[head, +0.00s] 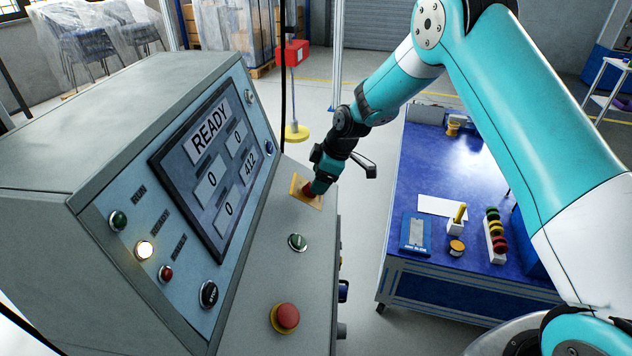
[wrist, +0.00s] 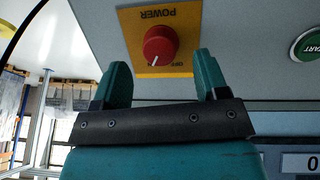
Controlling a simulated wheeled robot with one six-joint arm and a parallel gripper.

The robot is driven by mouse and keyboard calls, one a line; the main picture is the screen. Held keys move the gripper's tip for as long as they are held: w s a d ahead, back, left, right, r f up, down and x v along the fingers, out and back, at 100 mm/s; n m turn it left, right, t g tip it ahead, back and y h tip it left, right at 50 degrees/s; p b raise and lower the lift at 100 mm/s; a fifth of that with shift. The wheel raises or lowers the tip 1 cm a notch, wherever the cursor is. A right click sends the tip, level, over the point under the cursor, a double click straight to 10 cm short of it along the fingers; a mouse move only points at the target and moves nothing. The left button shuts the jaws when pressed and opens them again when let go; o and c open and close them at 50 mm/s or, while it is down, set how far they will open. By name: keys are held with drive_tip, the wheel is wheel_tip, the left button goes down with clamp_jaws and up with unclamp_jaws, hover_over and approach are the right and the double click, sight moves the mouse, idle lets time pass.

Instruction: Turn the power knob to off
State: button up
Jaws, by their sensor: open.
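The red power knob (wrist: 160,43) sits on a yellow plate (wrist: 128,20) marked POWER, which reads upside down in the wrist view. Its white mark points down and slightly left, close to the small OFF lettering at the plate's lower edge. My gripper (wrist: 161,76) is open, with one teal finger to each side below the knob and nothing between them. In the head view, my gripper (head: 314,186) is at the yellow plate (head: 297,188) on the sloped console and largely hides the knob. Whether a finger touches the knob cannot be told.
The console (head: 255,225) also bears a green start button (head: 297,242), a red emergency button (head: 286,317) and a display (head: 215,170) reading READY. The amber lamp (head: 144,249) is lit. A blue table (head: 462,165) with small items stands to the right.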

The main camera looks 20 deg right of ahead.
drive_tip(key=shift+x, duration=1.65)
drive_tip(key=shift+s, duration=0.1)
drive_tip(key=c, duration=0.9)
